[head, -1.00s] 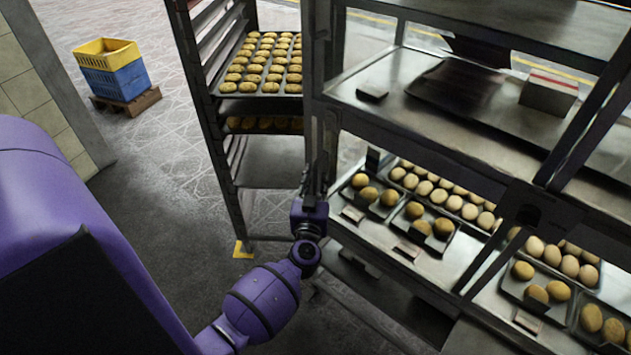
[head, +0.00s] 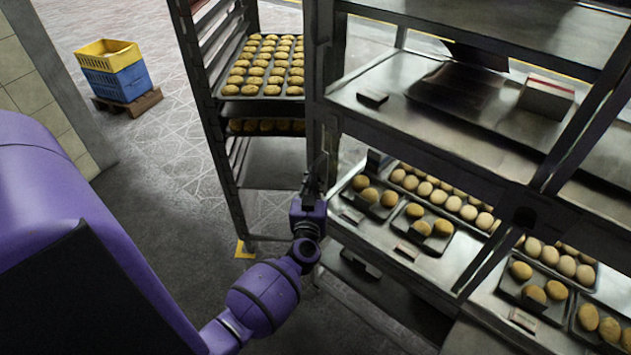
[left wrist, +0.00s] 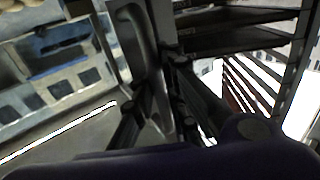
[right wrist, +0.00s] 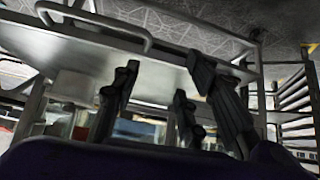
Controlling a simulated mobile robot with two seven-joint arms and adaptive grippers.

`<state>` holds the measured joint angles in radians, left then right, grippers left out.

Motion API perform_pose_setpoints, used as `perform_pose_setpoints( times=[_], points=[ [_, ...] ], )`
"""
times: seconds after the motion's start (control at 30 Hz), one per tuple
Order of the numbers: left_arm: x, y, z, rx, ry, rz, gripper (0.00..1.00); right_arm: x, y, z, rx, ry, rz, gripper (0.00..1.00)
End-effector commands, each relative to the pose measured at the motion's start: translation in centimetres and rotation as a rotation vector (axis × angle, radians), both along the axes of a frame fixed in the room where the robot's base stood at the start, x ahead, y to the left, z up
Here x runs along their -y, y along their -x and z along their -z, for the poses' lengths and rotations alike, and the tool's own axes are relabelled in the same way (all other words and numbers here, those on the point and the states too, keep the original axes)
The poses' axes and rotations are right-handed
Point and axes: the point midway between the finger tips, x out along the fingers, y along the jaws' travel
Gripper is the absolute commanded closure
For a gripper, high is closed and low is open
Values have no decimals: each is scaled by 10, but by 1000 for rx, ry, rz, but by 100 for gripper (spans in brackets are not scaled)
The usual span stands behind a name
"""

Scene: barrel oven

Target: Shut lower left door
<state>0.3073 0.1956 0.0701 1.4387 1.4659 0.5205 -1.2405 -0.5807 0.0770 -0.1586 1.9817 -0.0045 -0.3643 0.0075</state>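My left gripper (head: 313,185) points up at the front left post of the metal cabinet (head: 435,140), beside its lower compartment. In the left wrist view its fingers (left wrist: 155,105) are apart, with a dark looped handle (left wrist: 140,45) just ahead. The handle's lower end comes close to the fingers; I cannot tell whether it touches them. The lower left door is not clear in the head view, and its angle cannot be told. My right gripper is outside the head view. In the right wrist view its fingers (right wrist: 155,105) are apart and empty, below a flat panel (right wrist: 150,70) with a bar handle (right wrist: 95,20).
A rack with a tray of pastries (head: 265,70) stands directly left of the cabinet. Trays of buns (head: 440,200) fill the cabinet's lower shelf. Yellow and blue crates (head: 112,70) sit on a pallet at the back left.

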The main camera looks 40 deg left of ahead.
Motion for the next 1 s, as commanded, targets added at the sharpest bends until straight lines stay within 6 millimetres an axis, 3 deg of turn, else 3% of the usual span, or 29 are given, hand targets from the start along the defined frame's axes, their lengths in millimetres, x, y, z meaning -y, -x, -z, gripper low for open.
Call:
perform_pose_setpoints(
  times=[0.03, 0.13, 0.53, 1.0],
  points=[
    [-3, 2, 0, -1, -2, -6, 83, 1, 4, 2, -8, 2, 0, 60],
    [-2, 1, 1, -1, -2, -5, 71, 1, 5, 2, -10, 3, -1, 60],
    [3, 7, 2, -2, 1, -2, 71, 0, -7, -5, 13, 1, -7, 60],
    [45, 87, 1, -3, 1, -4, 71, 0, -4, -3, 9, 1, -3, 60]
  ],
)
